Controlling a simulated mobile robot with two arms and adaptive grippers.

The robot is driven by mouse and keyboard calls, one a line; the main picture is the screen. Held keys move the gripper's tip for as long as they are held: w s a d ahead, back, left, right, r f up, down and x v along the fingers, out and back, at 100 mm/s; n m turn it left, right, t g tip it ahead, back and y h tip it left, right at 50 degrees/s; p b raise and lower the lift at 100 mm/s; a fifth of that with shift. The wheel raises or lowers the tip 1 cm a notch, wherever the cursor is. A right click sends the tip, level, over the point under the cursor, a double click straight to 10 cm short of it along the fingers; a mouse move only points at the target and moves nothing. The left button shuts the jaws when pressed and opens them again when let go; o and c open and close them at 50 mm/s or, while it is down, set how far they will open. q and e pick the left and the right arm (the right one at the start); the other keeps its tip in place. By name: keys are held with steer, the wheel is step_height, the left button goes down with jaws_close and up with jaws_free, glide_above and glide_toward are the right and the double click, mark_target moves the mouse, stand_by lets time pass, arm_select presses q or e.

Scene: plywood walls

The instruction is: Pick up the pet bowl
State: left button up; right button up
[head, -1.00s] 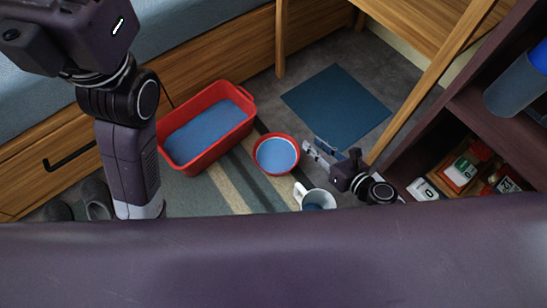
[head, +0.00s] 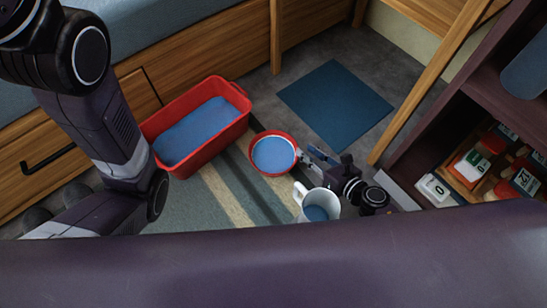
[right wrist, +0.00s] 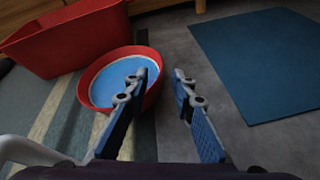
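The pet bowl (head: 273,154) is round and red with a blue inside. It sits upright on the floor and also shows in the right wrist view (right wrist: 105,82). My right gripper (head: 309,158) is at the bowl's right edge, coming from the lower right. In the right wrist view my right gripper (right wrist: 166,80) is open. Its left finger overlaps the bowl's right rim and its right finger is over bare floor. I cannot tell whether a finger touches the rim. My left gripper is out of view; only its arm shows at the left.
A red tub (head: 193,160) with a blue inside stands left of the bowl. A blue mat (head: 336,106) lies behind right. A dark shelf (head: 433,148) with small boxes stands at the right.

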steer(key=b+x, duration=0.2)
steer(key=x, duration=0.4)
steer(key=shift+w+f, duration=0.1)
jaws_close()
stand_by(0.3)
